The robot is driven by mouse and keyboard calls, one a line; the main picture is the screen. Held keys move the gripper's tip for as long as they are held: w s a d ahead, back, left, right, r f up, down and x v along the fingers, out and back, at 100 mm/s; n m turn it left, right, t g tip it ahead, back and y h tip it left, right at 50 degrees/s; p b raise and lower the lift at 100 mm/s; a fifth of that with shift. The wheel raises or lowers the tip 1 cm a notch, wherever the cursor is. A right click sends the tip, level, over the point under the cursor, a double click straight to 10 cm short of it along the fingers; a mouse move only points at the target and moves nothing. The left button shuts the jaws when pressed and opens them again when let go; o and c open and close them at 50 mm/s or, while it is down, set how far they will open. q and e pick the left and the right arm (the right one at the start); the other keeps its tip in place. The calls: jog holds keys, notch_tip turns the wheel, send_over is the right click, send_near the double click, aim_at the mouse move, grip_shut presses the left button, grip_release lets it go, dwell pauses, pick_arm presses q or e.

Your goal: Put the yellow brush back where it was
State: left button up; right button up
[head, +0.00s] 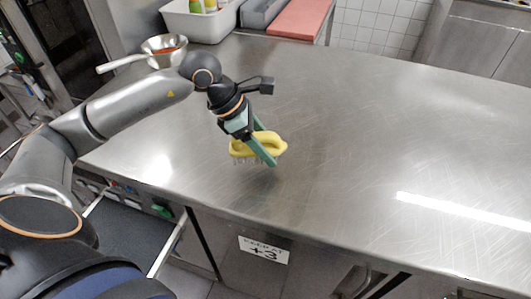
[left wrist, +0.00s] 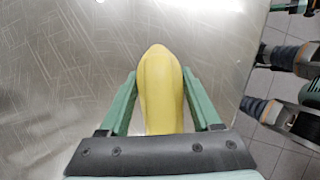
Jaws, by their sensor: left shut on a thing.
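The yellow brush (head: 243,148) is in my left gripper (head: 265,146), over the steel counter in the head view. Its yellow body has a loop-like handle, and short bristles show beneath it, pointing down. I cannot tell whether the bristles touch the counter. In the left wrist view the brush (left wrist: 161,90) lies between the two green fingers of my left gripper (left wrist: 160,98), which are shut on it.
The steel counter (head: 360,130) is bare to the right. A pan (head: 165,46) with red contents, a white bin (head: 200,24) with bottles and a red board (head: 300,18) stand at the back left. An open drawer (head: 125,235) sits below the front edge.

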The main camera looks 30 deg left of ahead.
pick_arm(q)
jog(key=shift+f, duration=1.6)
jog(key=o, duration=1.5)
jog(key=shift+c, duration=0.2)
jog(key=shift+s+a+r, duration=0.1)
jog(key=shift+a+r, duration=0.1)
jog(key=shift+r, duration=0.25)
jog(key=v, duration=1.1)
jog(key=shift+r, duration=0.2)
